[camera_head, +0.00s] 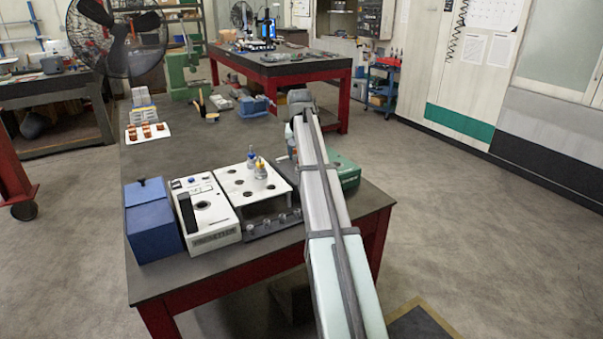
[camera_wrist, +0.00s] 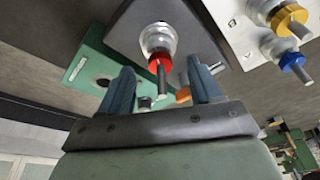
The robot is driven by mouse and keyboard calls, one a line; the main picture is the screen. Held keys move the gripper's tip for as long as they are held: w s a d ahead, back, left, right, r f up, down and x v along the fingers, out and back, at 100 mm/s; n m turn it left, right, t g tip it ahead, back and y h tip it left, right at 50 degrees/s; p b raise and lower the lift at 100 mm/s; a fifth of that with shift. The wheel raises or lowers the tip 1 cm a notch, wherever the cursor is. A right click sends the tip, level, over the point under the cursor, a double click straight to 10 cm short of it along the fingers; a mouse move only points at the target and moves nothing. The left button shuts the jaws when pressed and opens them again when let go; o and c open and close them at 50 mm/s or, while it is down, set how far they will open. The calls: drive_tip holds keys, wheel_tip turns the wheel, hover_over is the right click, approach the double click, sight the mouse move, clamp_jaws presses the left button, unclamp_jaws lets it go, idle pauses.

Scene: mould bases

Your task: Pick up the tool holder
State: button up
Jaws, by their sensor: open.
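A tool holder with a red ring (camera_wrist: 160,60) stands out from a grey block (camera_wrist: 125,35) in the wrist view. Two more tool holders, one with a yellow ring (camera_wrist: 290,18) and one with a blue ring (camera_wrist: 291,60), sit in a white rack (camera_wrist: 225,18). In the head view the yellow one (camera_head: 260,170) and the blue one (camera_head: 251,158) stand upright on the white rack (camera_head: 235,182). My gripper (camera_wrist: 160,66) is open, its two blue fingers apart, with the red-ringed holder showing between their tips. I see no contact. My arm hides the red-ringed holder in the head view.
A green box (camera_head: 344,170) lies right of my arm; it also shows in the wrist view (camera_wrist: 83,67). Left of the rack stand a white device (camera_head: 210,210) and a blue box (camera_head: 152,222). A white tray (camera_head: 148,136) with copper-coloured parts lies farther back. The mid-table is mostly clear.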

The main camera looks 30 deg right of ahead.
drive_tip(key=x, duration=0.3)
drive_tip(key=shift+w+f, duration=0.1)
drive_tip(key=shift+f, duration=0.1)
clamp_jaws()
idle(0.4)
drive_tip(key=shift+r, duration=0.1)
